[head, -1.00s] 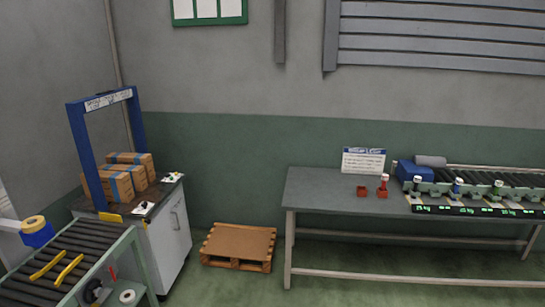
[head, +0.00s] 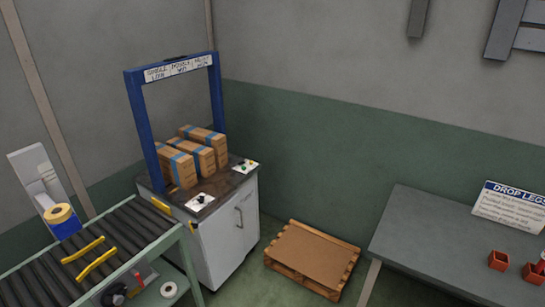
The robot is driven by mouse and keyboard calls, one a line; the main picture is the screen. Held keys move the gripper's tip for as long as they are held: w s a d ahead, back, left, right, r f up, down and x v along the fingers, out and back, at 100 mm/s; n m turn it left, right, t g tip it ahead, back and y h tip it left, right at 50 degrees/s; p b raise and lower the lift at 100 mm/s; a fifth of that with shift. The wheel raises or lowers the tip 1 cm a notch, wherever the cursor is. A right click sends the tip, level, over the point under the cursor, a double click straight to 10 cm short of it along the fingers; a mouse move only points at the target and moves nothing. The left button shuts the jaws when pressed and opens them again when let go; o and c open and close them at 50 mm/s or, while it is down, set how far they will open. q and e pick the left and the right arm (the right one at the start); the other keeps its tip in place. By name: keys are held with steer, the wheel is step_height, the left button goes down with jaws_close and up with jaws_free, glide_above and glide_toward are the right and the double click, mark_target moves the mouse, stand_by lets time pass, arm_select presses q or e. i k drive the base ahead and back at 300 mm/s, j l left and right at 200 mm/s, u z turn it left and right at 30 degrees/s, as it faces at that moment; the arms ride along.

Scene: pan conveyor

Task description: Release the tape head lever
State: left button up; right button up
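A blue block with a yellow tape roll (head: 61,214) stands at the far left of the head view, in front of a pale upright panel (head: 38,180). It looks like the tape head, but I cannot make out a lever on it. Neither of my grippers is in view.
Taped cartons (head: 175,166) sit under a blue frame (head: 140,115) on a cabinet (head: 228,235) with small control panels. Yellow bars (head: 97,262) lie across the rollers. A wooden pallet (head: 312,258) lies on the floor, left of a grey table (head: 425,240).

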mark_target(135, 271)
steer(key=i+l+u, duration=0.35)
steer(key=u, duration=0.15)
steer(key=i+l+u, duration=0.5)
